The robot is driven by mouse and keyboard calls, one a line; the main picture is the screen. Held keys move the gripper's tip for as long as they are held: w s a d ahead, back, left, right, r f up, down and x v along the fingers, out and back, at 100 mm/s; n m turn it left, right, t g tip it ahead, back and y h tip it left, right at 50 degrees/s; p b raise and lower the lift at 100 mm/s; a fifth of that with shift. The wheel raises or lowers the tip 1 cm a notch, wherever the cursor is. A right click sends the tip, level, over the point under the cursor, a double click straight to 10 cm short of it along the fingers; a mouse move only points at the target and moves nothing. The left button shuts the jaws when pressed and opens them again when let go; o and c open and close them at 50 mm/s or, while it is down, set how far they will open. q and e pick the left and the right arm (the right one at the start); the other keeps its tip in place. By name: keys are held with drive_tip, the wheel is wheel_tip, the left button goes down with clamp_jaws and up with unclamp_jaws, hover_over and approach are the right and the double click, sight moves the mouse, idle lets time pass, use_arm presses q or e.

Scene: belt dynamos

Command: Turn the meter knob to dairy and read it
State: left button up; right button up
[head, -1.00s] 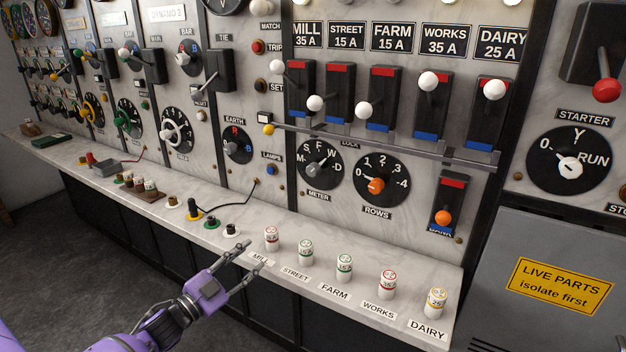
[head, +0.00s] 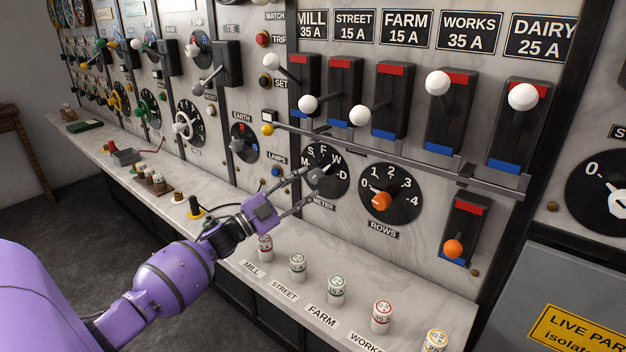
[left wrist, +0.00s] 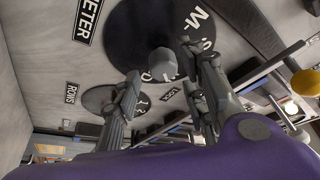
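The meter dial (head: 333,162) is a black disc with white letters M, S, F, W and D, above a METER label (head: 319,204). Its grey knob (head: 317,175) is partly covered by my fingers in the head view, and I cannot tell which letter it points to. My left gripper (head: 308,187) is open in front of the dial, one finger above the knob and one below. In the left wrist view the knob (left wrist: 162,63) shows between and beyond the open fingers (left wrist: 160,66); contact is not clear. My right gripper is not in view.
The rows dial (head: 390,192) with an orange knob is just right of the meter dial. A metal bar (head: 400,153) runs above both dials, under several white-knobbed switches. Labelled fuses, such as the farm fuse (head: 336,290), stand on the ledge below my arm.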

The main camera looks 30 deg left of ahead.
sight(312, 182)
use_arm(q)
drive_tip(key=x, duration=0.2)
drive_tip(key=shift+w+d, duration=0.1)
drive_tip(key=shift+w, duration=0.25)
drive_tip(key=shift+w+d+r, duration=0.1)
drive_tip(key=shift+w+r, duration=0.05)
drive_tip(key=shift+w, duration=0.15)
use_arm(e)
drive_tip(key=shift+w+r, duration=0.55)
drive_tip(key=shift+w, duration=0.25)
use_arm(q)
drive_tip(key=shift+w, duration=0.1)
drive_tip(key=shift+c, duration=0.4)
clamp_jaws()
